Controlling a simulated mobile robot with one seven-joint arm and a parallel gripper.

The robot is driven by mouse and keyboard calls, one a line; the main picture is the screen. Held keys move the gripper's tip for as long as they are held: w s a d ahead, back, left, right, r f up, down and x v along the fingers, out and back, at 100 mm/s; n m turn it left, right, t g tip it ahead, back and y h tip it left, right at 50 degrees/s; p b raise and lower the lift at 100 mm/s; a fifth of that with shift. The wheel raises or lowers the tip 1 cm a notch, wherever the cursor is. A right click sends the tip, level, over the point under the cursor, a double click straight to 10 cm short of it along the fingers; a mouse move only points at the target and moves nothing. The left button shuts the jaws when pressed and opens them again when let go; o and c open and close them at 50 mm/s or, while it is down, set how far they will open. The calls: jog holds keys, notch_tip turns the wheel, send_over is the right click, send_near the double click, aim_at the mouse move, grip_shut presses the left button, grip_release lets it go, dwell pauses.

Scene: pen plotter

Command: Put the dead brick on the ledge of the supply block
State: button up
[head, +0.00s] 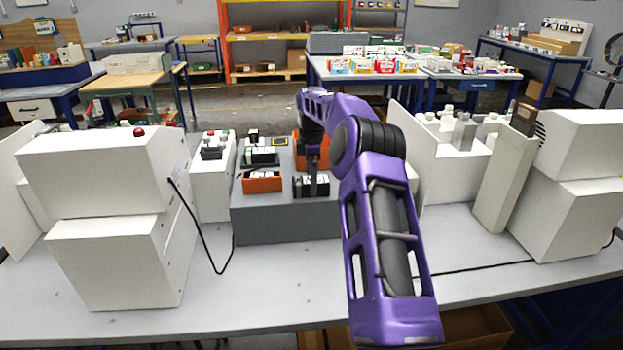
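My purple arm reaches over the grey block (290,225) in the middle of the table. My gripper (313,190) points down at a black-and-white brick (325,186) on that block's front part. The fingers are small and dark here, so I cannot tell whether they are shut on it. Another black-and-white brick (260,157) lies further back on the grey block. Which brick is the dead one does not show. No label picks out the supply block; a white block (210,180) with dark items on top stands left of the grey one.
Orange bins (262,184) sit on the grey block. White housings stand at left (115,260) and right (575,215), the left one with a red button and a black cable. A tall beige post (500,180) carries a dark piece. The table's front strip is mostly clear.

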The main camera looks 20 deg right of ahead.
jog(key=shift+r, duration=0.1)
notch_tip(320, 180, up, 12)
jog(key=p, duration=0.2)
dwell(0.3)
dwell(0.5)
